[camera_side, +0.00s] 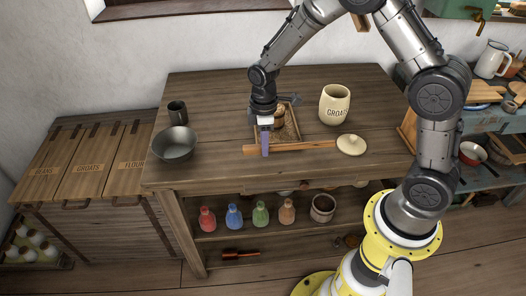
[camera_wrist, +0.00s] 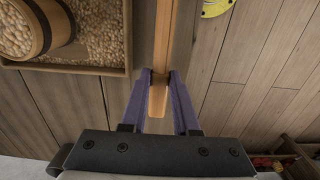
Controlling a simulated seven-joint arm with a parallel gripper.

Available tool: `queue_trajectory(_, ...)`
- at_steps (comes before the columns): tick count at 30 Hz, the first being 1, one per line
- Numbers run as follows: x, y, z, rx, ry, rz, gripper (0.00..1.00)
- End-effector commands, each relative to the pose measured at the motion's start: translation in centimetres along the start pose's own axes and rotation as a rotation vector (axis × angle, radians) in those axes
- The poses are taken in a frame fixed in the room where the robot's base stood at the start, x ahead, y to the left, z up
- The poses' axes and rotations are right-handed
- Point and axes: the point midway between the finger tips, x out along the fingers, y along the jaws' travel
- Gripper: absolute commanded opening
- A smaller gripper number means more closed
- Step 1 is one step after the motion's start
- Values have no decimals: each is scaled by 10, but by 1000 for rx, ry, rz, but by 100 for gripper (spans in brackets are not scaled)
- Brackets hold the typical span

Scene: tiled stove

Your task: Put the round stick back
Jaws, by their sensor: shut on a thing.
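The light wooden stick (camera_side: 300,147) lies crosswise in front of the shallow tray near the front of the table. My gripper (camera_side: 265,150), with purple fingers, points down and is shut on it near its left end in the side view. In the wrist view the stick (camera_wrist: 161,40) runs up from between the fingers (camera_wrist: 159,78), and its near end shows just below the fingertips. I cannot tell whether the stick touches the tabletop.
The shallow tray (camera_wrist: 88,69) holds grain and a wooden cup (camera_wrist: 48,22) full of grain. The groats jar (camera_side: 335,104) and a pale lid (camera_side: 351,145) stand to the right. A grey bowl (camera_side: 174,143) and dark mug (camera_side: 178,112) are on the left. Several bottles line the shelf below.

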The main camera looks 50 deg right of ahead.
Motion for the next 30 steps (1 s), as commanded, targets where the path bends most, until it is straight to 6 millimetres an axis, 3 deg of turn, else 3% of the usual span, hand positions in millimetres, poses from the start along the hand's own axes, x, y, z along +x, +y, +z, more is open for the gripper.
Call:
queue_trajectory(10,36,4,-4,0,0,-1,0)
queue_trajectory(22,40,4,-4,0,1,0,0)
queue_trajectory(23,40,4,-4,0,1,0,34)
queue_trajectory(27,40,4,-4,0,1,0,59)
queue_trajectory(30,40,4,-4,0,1,0,59)
